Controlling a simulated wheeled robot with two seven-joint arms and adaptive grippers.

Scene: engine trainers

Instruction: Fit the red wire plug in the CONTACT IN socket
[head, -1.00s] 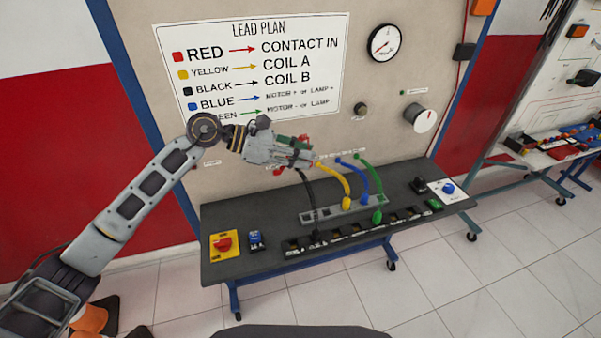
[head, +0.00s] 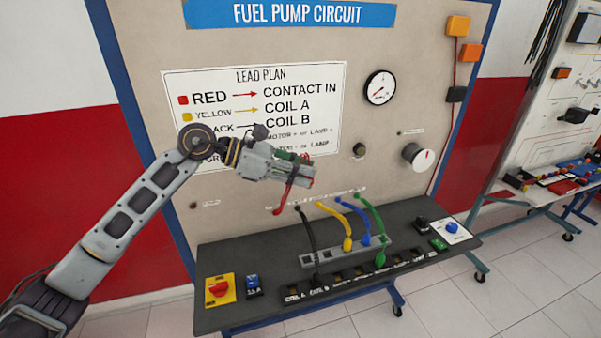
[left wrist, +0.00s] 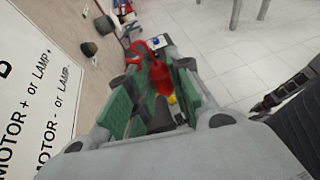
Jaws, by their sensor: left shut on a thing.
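My left gripper (head: 306,172) is shut on the red wire plug, in the air in front of the panel and above the bench. In the left wrist view the red plug (left wrist: 160,78) sits between the green finger pads. In the head view the fingers mostly hide the plug, and a red lead (head: 284,200) hangs below them. Small labelled sockets run along the bench front; COIL A (head: 292,298) and COIL B (head: 316,291) read at the left end. I cannot make out the CONTACT IN socket. My right gripper is not in view.
Black, yellow (head: 347,243), blue and green leads stand at a grey rack (head: 334,262) on the dark bench (head: 225,262). A red knob on a yellow plate (head: 219,289) is at the bench's left end. The lead plan sign (head: 255,90) is behind my arm.

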